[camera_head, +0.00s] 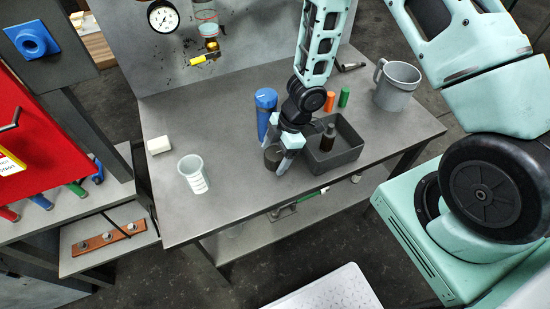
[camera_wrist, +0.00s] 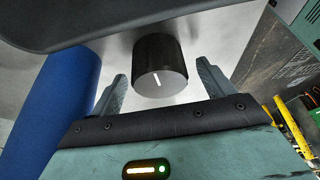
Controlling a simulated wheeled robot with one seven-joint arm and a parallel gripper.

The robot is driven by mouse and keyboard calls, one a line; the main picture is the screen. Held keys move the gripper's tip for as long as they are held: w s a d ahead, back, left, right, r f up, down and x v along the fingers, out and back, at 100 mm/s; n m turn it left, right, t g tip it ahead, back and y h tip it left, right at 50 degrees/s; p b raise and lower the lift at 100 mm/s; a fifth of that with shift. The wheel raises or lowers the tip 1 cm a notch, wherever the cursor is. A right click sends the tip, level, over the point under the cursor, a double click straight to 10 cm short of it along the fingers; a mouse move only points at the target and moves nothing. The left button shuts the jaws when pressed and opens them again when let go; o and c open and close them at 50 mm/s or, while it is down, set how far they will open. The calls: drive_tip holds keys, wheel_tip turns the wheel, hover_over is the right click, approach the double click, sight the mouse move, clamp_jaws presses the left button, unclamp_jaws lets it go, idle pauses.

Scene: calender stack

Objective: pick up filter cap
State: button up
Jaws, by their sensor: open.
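The filter cap appears to be the short dark cylinder (camera_head: 272,158) on the grey table, left of the dark tray. In the wrist view the cap (camera_wrist: 160,66) has a grey end face with a white line. My gripper (camera_head: 279,155) is low over the table at the cap, partly covering it in the head view. In the wrist view the fingers of my gripper (camera_wrist: 162,85) are open, one on each side of the cap, with gaps visible on both sides.
A blue cylinder (camera_head: 265,108) stands close by, and shows at left in the wrist view (camera_wrist: 48,112). The dark tray (camera_head: 347,157) holds a brown bottle (camera_head: 328,137). A white beaker (camera_head: 193,173) and white block (camera_head: 158,145) are left; a grey jug (camera_head: 396,88) is right.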

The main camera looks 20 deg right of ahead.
drive_tip(key=c, duration=1.1)
drive_tip(key=shift+o, duration=0.2)
